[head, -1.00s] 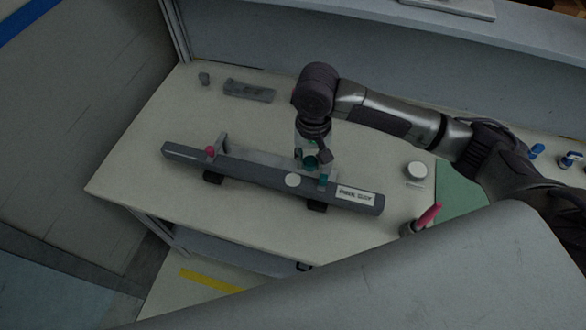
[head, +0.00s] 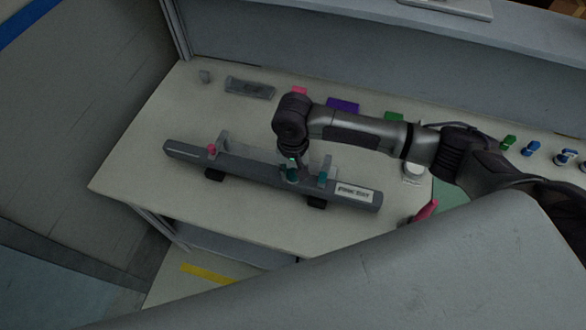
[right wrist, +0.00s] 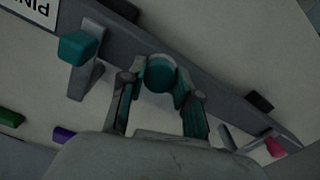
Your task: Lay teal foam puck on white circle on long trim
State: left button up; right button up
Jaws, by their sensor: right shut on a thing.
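The long trim (head: 245,172) is a dark grey bar lying across the table, with a white label (head: 355,193) near its right end. My right gripper (head: 292,174) points down over the trim, left of the label. It is shut on the teal foam puck (right wrist: 161,73), which sits between the fingertips above the trim in the right wrist view. Whether the puck touches the trim I cannot tell. The white circle on the trim is hidden beneath the gripper and puck. My left gripper is not in view.
A teal block (right wrist: 78,47) tops a clip on the trim beside my right gripper; a pink block (head: 212,149) tops another clip farther left. Purple (head: 343,105) and green (head: 393,118) pieces lie behind my arm. A white round container (head: 413,175) stands right. The table's left front is clear.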

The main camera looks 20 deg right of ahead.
aim_at(293, 173)
jog(key=o, duration=1.1)
notch_tip(293, 173, up, 12)
jog(key=shift+r+b, duration=0.15)
jog(key=shift+b, duration=1.05)
